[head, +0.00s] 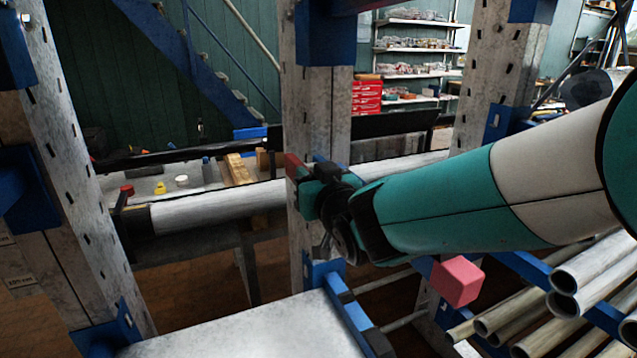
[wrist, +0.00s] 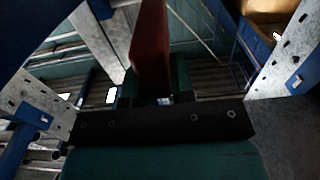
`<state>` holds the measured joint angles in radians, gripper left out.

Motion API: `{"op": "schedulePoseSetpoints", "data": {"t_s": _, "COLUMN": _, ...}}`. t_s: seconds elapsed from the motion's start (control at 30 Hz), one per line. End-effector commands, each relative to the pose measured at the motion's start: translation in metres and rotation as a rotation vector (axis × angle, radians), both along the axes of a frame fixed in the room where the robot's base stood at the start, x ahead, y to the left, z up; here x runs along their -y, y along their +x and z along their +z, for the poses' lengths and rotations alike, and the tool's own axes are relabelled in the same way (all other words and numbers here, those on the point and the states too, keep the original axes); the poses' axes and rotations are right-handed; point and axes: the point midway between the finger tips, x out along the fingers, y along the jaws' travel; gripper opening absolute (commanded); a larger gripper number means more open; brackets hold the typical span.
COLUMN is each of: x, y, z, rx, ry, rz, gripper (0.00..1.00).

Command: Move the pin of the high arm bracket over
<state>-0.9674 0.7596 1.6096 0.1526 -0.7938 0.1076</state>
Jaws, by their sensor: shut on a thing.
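My gripper (head: 300,180) is shut on a dark red piece (head: 292,166), in front of the middle grey upright. In the wrist view the red piece (wrist: 150,50) stands out between the two green fingers (wrist: 153,85). I cannot tell for sure whether it is the pin. A blue bracket (head: 325,35) sits high on the middle upright (head: 318,105), above my gripper. Another blue bracket (head: 322,272) sits low on the same upright. No separate pin can be made out on either bracket.
A pink-red block (head: 457,281) is below my arm, near a rack of metal pipes (head: 597,265). A pale flat surface (head: 250,335) lies at the front. A slotted upright (head: 65,150) with blue brackets stands left. A large pipe (head: 215,212) runs behind the middle upright.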

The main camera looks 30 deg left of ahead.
Motion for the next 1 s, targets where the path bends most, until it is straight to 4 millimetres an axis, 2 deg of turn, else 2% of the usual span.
{"op": "schedulePoseSetpoints", "data": {"t_s": 0.1, "x": -0.003, "y": -0.004, "z": 0.001, "rx": -0.002, "ry": 0.002, "rz": 0.009, "gripper": 0.00}}
{"op": "schedulePoseSetpoints", "data": {"t_s": 0.13, "x": -0.003, "y": -0.004, "z": 0.001, "rx": -0.002, "ry": 0.002, "rz": 0.010, "gripper": 0.28}}
{"op": "schedulePoseSetpoints", "data": {"t_s": 0.23, "x": -0.003, "y": -0.004, "z": 0.001, "rx": -0.002, "ry": 0.002, "rz": 0.009, "gripper": 0.49}}
{"op": "schedulePoseSetpoints", "data": {"t_s": 0.5, "x": 0.000, "y": -0.002, "z": 0.000, "rx": -0.002, "ry": 0.001, "rz": 0.004, "gripper": 0.49}}
{"op": "schedulePoseSetpoints", "data": {"t_s": 0.67, "x": 0.008, "y": -0.009, "z": -0.001, "rx": -0.002, "ry": 0.001, "rz": 0.004, "gripper": 0.49}}
{"op": "schedulePoseSetpoints", "data": {"t_s": 0.77, "x": 0.020, "y": -0.020, "z": -0.003, "rx": -0.001, "ry": 0.000, "rz": 0.005, "gripper": 0.49}}
{"op": "schedulePoseSetpoints", "data": {"t_s": 1.0, "x": 0.067, "y": -0.060, "z": -0.004, "rx": -0.001, "ry": 0.002, "rz": 0.006, "gripper": 0.49}}
